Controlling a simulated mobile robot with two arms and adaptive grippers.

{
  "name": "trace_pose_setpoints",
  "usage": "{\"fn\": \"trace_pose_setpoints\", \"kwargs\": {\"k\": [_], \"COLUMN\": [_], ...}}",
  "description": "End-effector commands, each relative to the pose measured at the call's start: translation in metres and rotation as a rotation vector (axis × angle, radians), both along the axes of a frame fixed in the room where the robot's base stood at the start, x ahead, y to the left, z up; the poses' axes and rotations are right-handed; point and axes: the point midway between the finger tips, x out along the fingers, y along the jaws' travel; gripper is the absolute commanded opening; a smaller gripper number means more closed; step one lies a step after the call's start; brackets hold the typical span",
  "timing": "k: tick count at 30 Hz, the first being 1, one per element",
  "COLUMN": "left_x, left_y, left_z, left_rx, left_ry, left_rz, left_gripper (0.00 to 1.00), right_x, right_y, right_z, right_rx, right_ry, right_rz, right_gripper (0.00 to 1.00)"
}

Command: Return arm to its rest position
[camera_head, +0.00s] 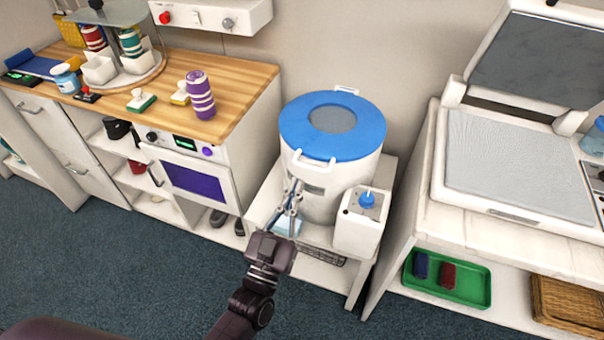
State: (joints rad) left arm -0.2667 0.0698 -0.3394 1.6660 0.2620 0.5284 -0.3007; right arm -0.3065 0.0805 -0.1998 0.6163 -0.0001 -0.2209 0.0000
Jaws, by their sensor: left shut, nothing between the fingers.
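My left gripper (289,197) is in the middle of the view, its dark arm coming up from the bottom left. Its fingers are shut with nothing between them. They are in front of the white drum (318,202) with the blue ring lid (365,139), just below the lid's front handle (314,162). I cannot tell whether they touch the drum. A light blue item (287,226) shows behind the gripper on the low stand. My right gripper is not in view.
A white box with a blue knob (367,200) stands right of the drum. At left is a wooden counter (232,76) with a purple striped bottle (200,95). At right is a bench (430,212) with an open-lidded machine (520,165) and a green tray (480,292) below. The carpet (130,270) is clear.

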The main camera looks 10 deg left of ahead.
Motion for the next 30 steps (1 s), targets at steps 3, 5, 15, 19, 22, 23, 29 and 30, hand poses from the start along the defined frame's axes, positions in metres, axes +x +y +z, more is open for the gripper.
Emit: {"fn": "trace_pose_setpoints", "kwargs": {"k": [3,5,15,19,22,23,29,30], "left_x": [-0.017,-0.023,-0.032,-0.029,-0.032,-0.034,-0.076,-0.089], "left_y": [0.003,0.004,0.006,0.004,0.005,0.006,0.022,0.027], "left_z": [-0.012,-0.014,-0.02,-0.057,-0.118,-0.141,-0.289,-0.316], "left_rx": [0.001,0.0,0.003,0.031,0.076,0.09,0.182,0.197], "left_ry": [0.0,0.0,0.005,0.087,0.224,0.275,0.629,0.699], "left_rz": [-0.001,0.0,-0.002,-0.013,-0.029,-0.034,-0.058,-0.059], "left_gripper": [0.0,0.0,0.0,0.0,0.0,0.0,0.0,0.0], "right_x": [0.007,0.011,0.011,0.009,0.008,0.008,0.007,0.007], "right_y": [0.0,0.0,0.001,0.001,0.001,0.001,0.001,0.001], "right_z": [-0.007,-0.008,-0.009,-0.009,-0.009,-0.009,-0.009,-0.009], "right_rx": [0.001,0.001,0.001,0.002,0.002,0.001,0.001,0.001], "right_ry": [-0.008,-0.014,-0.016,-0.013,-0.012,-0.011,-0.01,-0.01], "right_rz": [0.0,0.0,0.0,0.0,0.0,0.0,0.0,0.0], "right_gripper": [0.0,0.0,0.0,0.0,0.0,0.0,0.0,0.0]}}
